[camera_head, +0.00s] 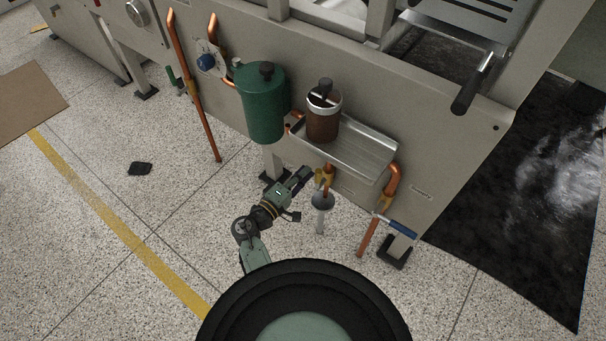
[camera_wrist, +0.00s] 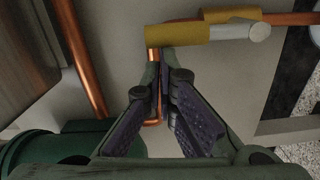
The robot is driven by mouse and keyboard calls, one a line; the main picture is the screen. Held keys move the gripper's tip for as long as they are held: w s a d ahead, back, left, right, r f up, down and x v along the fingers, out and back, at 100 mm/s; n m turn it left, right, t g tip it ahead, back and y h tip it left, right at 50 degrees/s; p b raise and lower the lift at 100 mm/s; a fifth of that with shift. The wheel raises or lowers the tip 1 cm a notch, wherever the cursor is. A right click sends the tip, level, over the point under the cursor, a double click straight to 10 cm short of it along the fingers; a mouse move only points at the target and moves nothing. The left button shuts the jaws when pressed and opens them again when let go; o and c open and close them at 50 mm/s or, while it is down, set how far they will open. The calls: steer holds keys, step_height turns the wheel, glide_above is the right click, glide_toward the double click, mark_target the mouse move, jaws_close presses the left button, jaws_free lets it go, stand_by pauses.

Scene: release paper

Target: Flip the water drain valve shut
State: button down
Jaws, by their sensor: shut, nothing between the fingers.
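My gripper (camera_head: 304,174) is low in front of the machine, just left of a brass-yellow valve (camera_head: 324,175) under the metal tray. In the wrist view my gripper (camera_wrist: 161,74) has its fingertips together and empty. They lie just below the yellow valve (camera_wrist: 180,34), which has a grey cylindrical end (camera_wrist: 250,32). A copper pipe shows behind the fingers, and contact cannot be told. Another valve, with a blue handle (camera_head: 401,229), sits on a copper pipe further right, well apart from my gripper. No label shows which one is the water drain valve.
A green canister (camera_head: 264,105) and a brown jar (camera_head: 323,118) stand by the metal tray (camera_head: 362,153) above my gripper. Copper pipes (camera_head: 195,100) run down the machine front. Speckled floor (camera_head: 160,235) is open to the left.

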mark_target(317, 182)
steer(key=shift+s+d, duration=0.1)
steer(key=shift+d, duration=0.05)
steer(key=d+m+b, duration=0.1)
steer(key=b, duration=0.1)
steer(key=s+d+m+b, duration=0.1)
steer(key=m+b, duration=0.1)
steer(key=s+d+m+b, duration=0.1)
steer(key=m+b, duration=0.1)
steer(key=shift+s+d+b, duration=0.25)
steer(key=shift+b, duration=0.1)
steer(key=shift+s+d+f+b, duration=0.15)
steer(key=shift+s+d+b, duration=0.45)
steer(key=shift+d+b, duration=0.25)
